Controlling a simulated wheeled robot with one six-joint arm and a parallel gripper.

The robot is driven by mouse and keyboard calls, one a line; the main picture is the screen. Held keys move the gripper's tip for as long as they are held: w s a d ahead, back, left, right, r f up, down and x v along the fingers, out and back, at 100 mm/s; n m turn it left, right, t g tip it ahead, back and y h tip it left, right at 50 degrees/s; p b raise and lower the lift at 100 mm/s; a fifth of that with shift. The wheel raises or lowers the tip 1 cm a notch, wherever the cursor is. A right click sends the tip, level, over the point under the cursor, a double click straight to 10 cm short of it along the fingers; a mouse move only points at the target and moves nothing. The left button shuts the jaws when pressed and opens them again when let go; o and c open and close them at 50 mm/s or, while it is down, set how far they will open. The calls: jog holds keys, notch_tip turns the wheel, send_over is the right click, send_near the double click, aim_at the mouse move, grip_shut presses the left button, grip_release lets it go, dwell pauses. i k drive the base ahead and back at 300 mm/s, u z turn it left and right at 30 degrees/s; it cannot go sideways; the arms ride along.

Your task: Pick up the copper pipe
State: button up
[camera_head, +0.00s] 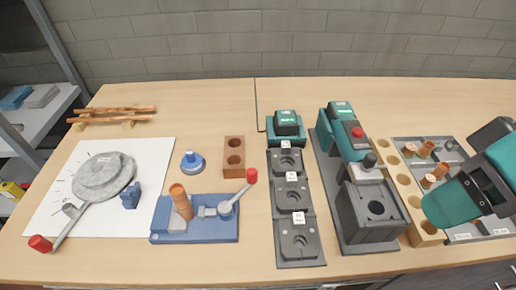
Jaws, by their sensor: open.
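Long thin copper pipes (118,109) lie roughly side by side at the back left of the table, across small wooden supports. A short, thick copper-coloured cylinder (181,202) stands tilted on a blue clamp fixture (163,222) with a red-knobbed lever, left of the middle. I cannot tell which piece the task means. Teal and dark links of my arm (448,205) show at the right edge, over the parts tray, far from the long pipes.
A round grey tool with a red-tipped handle (99,178) lies on a white sheet (143,152). A brown two-hole block (234,157), grey stations (291,194) and a teal machine (345,138) fill the middle. A grey tray (411,149) holds copper fittings. The back middle is clear.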

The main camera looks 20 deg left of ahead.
aim_at(177, 192)
jog(key=u, duration=1.55)
